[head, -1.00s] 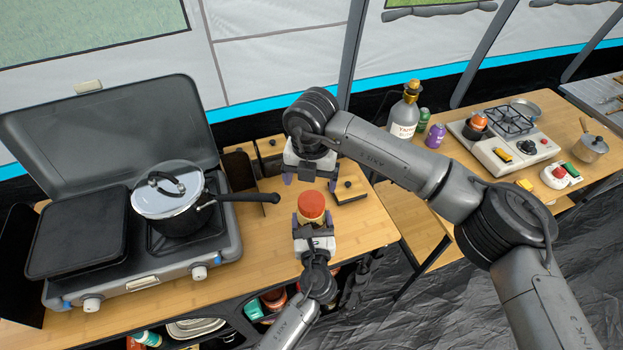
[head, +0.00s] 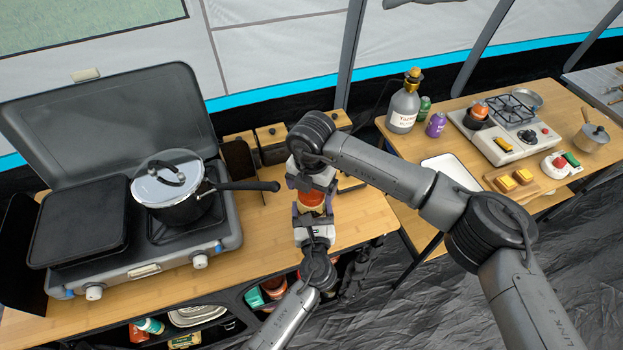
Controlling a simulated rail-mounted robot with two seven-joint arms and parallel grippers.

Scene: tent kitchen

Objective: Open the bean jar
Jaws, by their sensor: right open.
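The bean jar (head: 312,208), with its red-orange lid partly hidden, is near the right end of the wooden counter. My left gripper (head: 313,217) comes up from the front, its fingers on both sides of the jar's body, and it looks shut on the jar. My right gripper (head: 311,189) is open, pointing down directly over the jar, with its fingers at the lid's height. Its wrist covers the top of the jar, so I cannot tell whether the fingers touch the lid.
A camp stove with a lidded pot (head: 174,190) stands left, its handle (head: 245,187) reaching toward my grippers. Small wooden boxes (head: 271,142) stand behind. A second table at right holds a bottle (head: 404,105), a tray (head: 452,172), bread pieces (head: 507,183) and a burner (head: 503,133).

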